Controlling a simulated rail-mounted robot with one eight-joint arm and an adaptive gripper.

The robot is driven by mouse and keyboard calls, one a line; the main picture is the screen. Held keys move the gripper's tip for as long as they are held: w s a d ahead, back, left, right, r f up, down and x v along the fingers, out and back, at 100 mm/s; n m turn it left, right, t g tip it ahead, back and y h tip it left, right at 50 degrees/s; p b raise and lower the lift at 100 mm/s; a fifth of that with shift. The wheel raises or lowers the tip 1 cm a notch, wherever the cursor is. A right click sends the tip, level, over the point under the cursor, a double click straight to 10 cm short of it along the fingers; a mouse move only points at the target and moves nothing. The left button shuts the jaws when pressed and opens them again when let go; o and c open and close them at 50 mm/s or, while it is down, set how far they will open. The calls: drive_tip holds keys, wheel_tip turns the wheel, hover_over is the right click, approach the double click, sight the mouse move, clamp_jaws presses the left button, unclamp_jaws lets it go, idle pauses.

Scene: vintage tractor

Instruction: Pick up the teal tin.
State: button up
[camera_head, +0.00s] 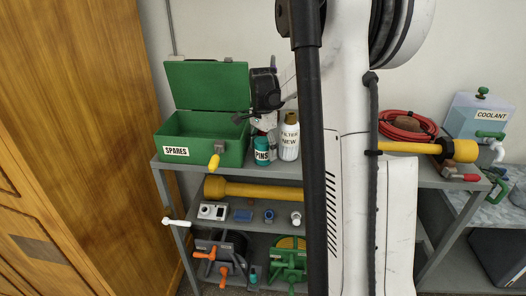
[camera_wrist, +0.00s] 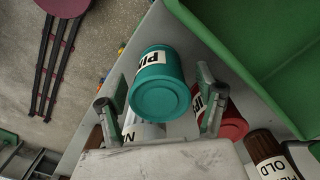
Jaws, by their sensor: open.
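The teal tin (camera_head: 261,145), with a white PINS label, stands upright on the top shelf, just right of the green SPARES box. In the wrist view the teal tin (camera_wrist: 160,92) lies between the two spread fingers of my gripper (camera_wrist: 161,98), with room visible on both sides. My gripper is open and holds nothing. I cannot tell whether the fingertips reach down to the tin's height.
The open green SPARES box (camera_head: 205,137) stands close left of the tin. A white FILTER NEW bottle (camera_head: 289,138) stands close right. A red tin (camera_wrist: 232,122) and a brown-capped OLD bottle (camera_wrist: 270,155) show in the wrist view.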

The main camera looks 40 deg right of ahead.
drive_tip(key=c, duration=1.5)
drive_tip(key=shift+r, duration=0.1)
